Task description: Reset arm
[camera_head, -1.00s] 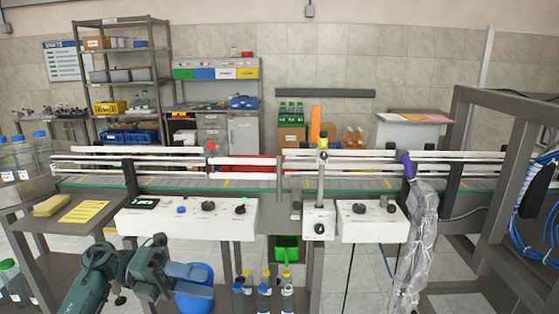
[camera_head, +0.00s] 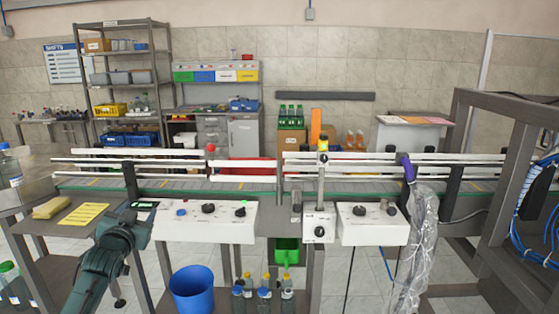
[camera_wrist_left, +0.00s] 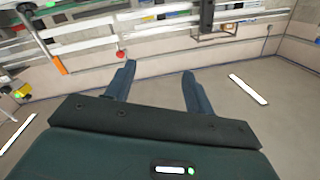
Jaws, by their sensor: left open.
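My left gripper (camera_wrist_left: 157,80) shows in the left wrist view with its two blue-grey fingers spread apart and nothing between them. In the head view my left arm rises from the lower left beside the left end of the white control box; the fingers are hard to make out there. My right gripper is in neither view.
The conveyor (camera_head: 265,190) runs across the head view above white control boxes (camera_head: 205,222). A blue bin (camera_head: 192,289) and several bottles (camera_head: 264,293) stand below. A side table holds a yellow sponge (camera_head: 52,207) and a yellow sheet (camera_head: 84,214).

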